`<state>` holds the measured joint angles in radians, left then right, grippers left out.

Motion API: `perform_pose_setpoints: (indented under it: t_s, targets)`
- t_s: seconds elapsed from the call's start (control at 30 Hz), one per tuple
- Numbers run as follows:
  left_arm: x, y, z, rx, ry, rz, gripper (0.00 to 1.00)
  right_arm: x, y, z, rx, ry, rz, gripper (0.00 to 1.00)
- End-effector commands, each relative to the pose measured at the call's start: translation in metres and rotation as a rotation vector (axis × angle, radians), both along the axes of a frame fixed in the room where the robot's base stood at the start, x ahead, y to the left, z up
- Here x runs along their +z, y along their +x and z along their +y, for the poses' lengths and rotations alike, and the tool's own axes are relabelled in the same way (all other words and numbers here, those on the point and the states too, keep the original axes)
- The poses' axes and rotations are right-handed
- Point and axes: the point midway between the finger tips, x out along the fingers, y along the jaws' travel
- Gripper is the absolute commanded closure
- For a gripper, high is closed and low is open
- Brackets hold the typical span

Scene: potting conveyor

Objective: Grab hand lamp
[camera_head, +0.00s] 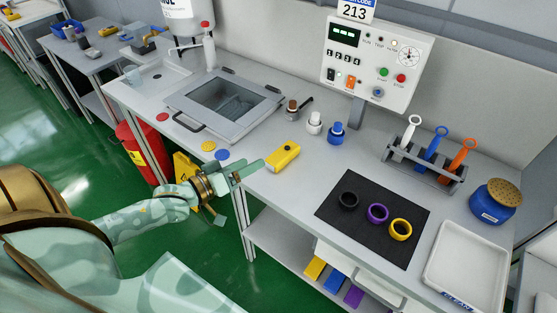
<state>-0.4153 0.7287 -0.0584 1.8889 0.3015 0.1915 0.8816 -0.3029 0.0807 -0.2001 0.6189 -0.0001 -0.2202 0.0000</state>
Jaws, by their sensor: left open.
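My left gripper (240,190) is at the front edge of the worktop, just left of the lamp. It is open and empty, with one finger pointing toward the lamp and close to it. I cannot tell whether that finger touches it. My right gripper is not in view.
Colored discs (222,155) and a lidded basin (222,103) lie left of the lamp. Small bottles (314,123) stand behind it. A black mat (335,217) with rings, a tool rack (425,170), a blue jar (490,207) and a white tray (465,268) are to the right.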

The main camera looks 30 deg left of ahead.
Motion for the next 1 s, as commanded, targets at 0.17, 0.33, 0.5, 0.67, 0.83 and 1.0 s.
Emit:
perform_pose_setpoints:
  t_s: [0.17, 0.33, 0.5, 0.67, 0.83, 1.0]
  targets:
    - [-0.032, -0.002, 0.011, -0.022, 0.555, 0.09, 0.29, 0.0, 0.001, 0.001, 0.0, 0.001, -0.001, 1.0]
    - [-0.049, 0.004, 0.022, -0.012, 0.698, 0.136, 0.29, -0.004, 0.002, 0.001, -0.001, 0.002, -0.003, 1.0]
    - [-0.065, 0.04, 0.017, -0.011, 0.699, 0.131, 0.29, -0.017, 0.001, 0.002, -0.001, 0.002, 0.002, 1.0]
    - [-0.079, 0.075, 0.011, -0.011, 0.696, 0.132, 0.29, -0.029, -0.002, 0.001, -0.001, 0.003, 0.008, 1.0]
    - [-0.087, 0.095, 0.008, -0.012, 0.694, 0.133, 0.29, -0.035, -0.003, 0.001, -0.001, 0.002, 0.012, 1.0]
    - [-0.092, 0.109, 0.004, -0.012, 0.693, 0.133, 0.29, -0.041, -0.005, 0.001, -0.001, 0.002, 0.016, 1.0]
